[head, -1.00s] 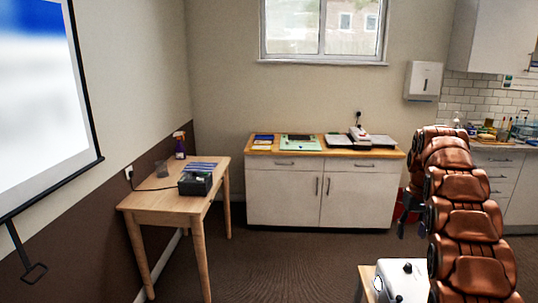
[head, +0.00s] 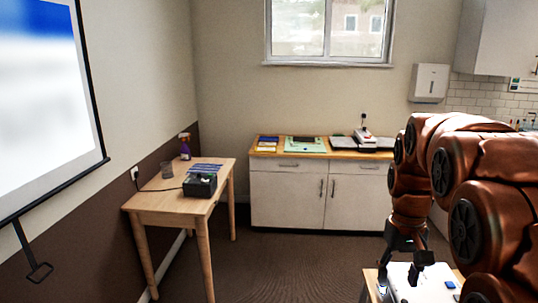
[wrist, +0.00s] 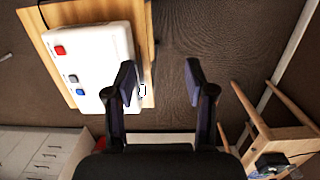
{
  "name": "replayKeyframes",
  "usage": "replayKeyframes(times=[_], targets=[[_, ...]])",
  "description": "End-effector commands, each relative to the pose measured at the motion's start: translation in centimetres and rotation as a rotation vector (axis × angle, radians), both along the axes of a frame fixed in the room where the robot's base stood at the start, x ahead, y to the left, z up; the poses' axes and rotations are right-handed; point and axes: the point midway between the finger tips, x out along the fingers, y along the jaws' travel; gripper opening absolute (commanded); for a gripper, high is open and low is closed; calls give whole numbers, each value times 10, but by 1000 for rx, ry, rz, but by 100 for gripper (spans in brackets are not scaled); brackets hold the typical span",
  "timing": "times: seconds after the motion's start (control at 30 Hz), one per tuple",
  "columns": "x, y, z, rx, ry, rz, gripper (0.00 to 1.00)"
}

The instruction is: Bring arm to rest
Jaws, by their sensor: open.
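My gripper (wrist: 160,85) is open and empty in the wrist view, its two dark fingers apart over brown carpet. In the head view my gripper (head: 410,262) hangs at the end of my brown arm at the lower right. A white box with buttons (wrist: 90,65) lies on a small wooden table (wrist: 142,20) beside the left finger in the wrist view. The same box (head: 425,288) shows in the head view just below the gripper. I cannot tell whether the fingers touch it.
A white cabinet (head: 300,195) stands at the back wall. The carpet (head: 280,265) between them is clear.

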Motion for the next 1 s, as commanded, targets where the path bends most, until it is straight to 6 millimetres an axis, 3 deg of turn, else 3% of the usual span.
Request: replayKeyframes(times=[0.3, 0.7, 0.8, 1.0], targets=[[-87, 41, -13, 11, 18, 20, 55], [-201, 79, -52, 25, 48, 64, 55], [-225, 82, -63, 26, 58, 76, 55], [-252, 87, -76, 27, 64, 91, 55]])
